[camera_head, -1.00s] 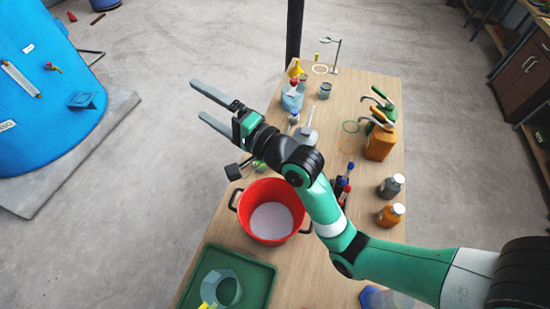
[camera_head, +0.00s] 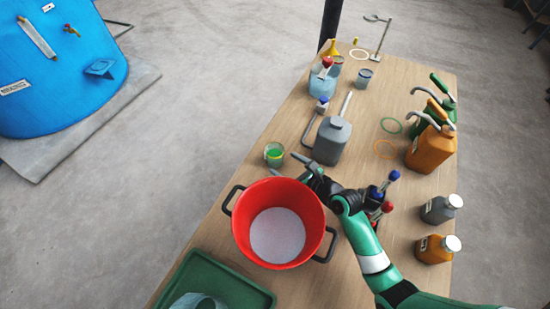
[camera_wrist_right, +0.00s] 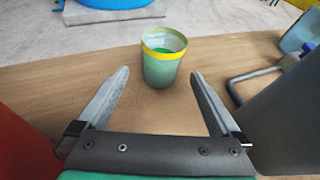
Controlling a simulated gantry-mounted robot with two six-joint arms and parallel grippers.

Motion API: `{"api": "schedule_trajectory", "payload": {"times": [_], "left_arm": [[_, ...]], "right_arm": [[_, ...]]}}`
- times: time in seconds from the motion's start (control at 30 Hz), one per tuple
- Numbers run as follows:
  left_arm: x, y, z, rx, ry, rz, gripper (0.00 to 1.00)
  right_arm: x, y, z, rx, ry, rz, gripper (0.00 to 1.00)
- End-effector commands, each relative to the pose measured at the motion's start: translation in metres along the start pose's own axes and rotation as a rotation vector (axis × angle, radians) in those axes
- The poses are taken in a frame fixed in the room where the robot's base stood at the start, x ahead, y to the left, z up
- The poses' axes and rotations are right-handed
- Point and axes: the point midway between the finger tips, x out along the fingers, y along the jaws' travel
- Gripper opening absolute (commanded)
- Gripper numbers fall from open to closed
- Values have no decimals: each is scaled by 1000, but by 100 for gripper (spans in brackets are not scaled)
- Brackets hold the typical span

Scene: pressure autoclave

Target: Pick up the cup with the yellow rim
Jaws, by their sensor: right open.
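The cup with the yellow rim (camera_head: 274,154) stands upright near the table's left edge, just behind the red pot. In the right wrist view the cup (camera_wrist_right: 162,64) is pale green, with green contents and a yellow band at its rim. My right gripper (camera_head: 291,165) is open and low, on the near right side of the cup. In the right wrist view its two fingers (camera_wrist_right: 160,82) are spread, with the cup straight ahead around the level of the fingertips. Nothing is held. My left gripper is not in view.
The red pot (camera_head: 239,229) with black handles stands close to the gripper. A grey canister (camera_head: 331,140) stands to the cup's right. A green tray (camera_head: 228,283) lies at the front. Orange jugs and bottles line the right side.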

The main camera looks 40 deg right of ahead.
Motion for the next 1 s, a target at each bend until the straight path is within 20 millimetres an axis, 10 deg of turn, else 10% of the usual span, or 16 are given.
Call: {"api": "schedule_trajectory", "payload": {"times": [0.73, 1.0], "left_arm": [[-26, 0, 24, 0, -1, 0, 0], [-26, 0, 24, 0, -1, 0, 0]], "right_arm": [[61, -1, -3, -2, -2, 0, 100], [60, -1, -3, -2, -1, 0, 55]]}}
